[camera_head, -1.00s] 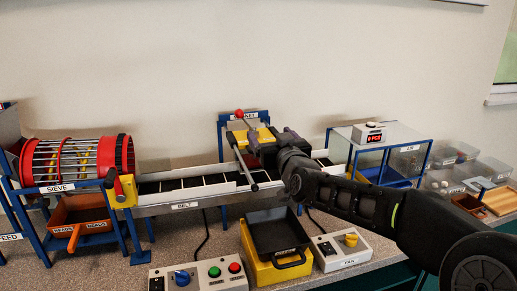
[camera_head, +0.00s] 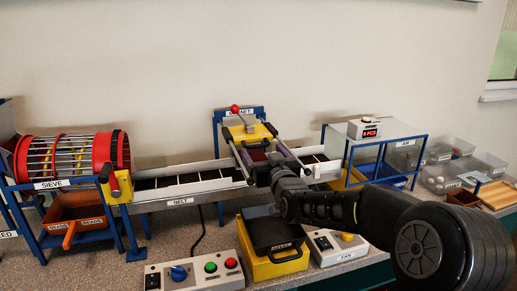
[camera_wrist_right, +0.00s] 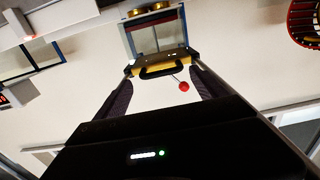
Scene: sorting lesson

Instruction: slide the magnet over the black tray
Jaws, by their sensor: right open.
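The magnet (camera_head: 250,131) is a yellow block on two rails in a blue frame, behind the belt, with a red-knobbed lever beside it. In the right wrist view the yellow magnet block (camera_wrist_right: 178,60) shows with its black handle (camera_wrist_right: 160,70). My right gripper (camera_head: 264,150) is open in front of the magnet. Its dark fingers stand either side of the handle's line in the wrist view; whether they touch it I cannot tell. The black tray (camera_head: 275,228) sits on a yellow stand in front of the belt, partly hidden by my arm. My left gripper is out of view.
The belt (camera_head: 190,187) runs below the rails, with the red sieve (camera_head: 72,158) at left. A blue-framed clear box (camera_head: 405,158) stands to the right. Control boxes (camera_head: 196,272) and (camera_head: 335,246) flank the tray's yellow stand (camera_head: 262,265).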

